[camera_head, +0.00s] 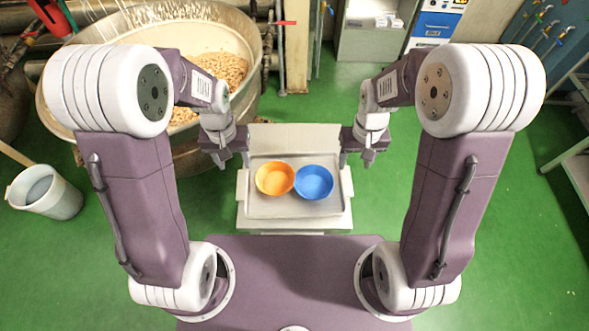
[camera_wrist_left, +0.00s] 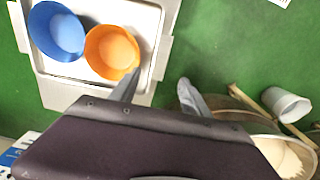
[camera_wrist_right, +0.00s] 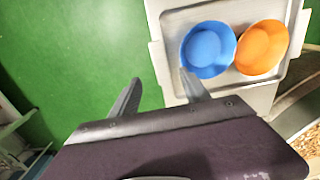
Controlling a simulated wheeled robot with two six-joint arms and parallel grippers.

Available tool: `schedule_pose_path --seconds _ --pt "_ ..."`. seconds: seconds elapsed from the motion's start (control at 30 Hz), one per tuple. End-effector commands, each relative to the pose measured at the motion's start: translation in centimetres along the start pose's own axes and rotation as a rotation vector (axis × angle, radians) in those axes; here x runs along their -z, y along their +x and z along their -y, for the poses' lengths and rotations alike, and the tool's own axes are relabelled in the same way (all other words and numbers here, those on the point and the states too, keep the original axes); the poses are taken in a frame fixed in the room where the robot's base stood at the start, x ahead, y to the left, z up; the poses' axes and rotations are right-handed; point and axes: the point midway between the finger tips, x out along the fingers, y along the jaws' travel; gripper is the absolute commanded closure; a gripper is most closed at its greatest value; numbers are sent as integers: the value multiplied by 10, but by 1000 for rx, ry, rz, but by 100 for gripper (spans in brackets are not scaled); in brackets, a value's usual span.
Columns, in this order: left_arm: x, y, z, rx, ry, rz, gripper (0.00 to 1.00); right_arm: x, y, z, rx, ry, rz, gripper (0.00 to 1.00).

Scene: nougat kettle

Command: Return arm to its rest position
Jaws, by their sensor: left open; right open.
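My left gripper (camera_head: 231,160) hangs left of the small table, open and empty. Its two spread fingers show in the left wrist view (camera_wrist_left: 155,92). My right gripper (camera_head: 356,160) hangs right of the table, open and empty. Its fingers are spread apart in the right wrist view (camera_wrist_right: 160,90). Both arms are bent in much the same mirrored pose. An orange bowl (camera_head: 275,179) and a blue bowl (camera_head: 314,182) sit side by side on the table's tray (camera_head: 290,211). Both bowls look empty, and neither gripper touches them.
A large kettle (camera_head: 245,40) with light brown nougat pieces (camera_head: 222,68) stands at the back left. A white bucket (camera_head: 45,192) stands on the green floor at the left. A grey cabinet (camera_head: 365,45) is at the back. A shelf rack (camera_head: 575,130) is at the right.

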Motion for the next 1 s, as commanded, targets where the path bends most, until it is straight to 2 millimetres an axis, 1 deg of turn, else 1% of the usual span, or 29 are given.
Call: schedule_pose_path --seconds 0.4,0.47,0.5,0.57,0.6,0.63,0.7,0.8,1.0 --pt "0 0 0 0 0 0 46 0 0 0 0 0 -1 46" --pt "4 -7 2 -2 -6 -21 46 4 -7 -2 1 6 -23 46" --pt "4 -17 4 -5 -14 -46 46 4 -16 -4 1 14 -47 46" --pt "-13 -28 9 -9 -29 -66 46 -13 -28 -8 4 31 -69 46" --pt "-29 -32 12 -13 -33 -78 46 -29 -32 -10 7 42 -82 46" --pt "-40 -33 14 -15 -34 -88 46 -41 -33 -11 9 50 -91 46" --pt "-65 -30 17 -19 -25 -97 46 -66 -30 -12 13 62 -100 46" --pt "-86 -20 18 -20 -2 -88 46 -87 -20 -11 16 66 -92 46" --pt "-82 -19 18 -20 18 -103 46 -84 -19 -11 16 65 -105 46"
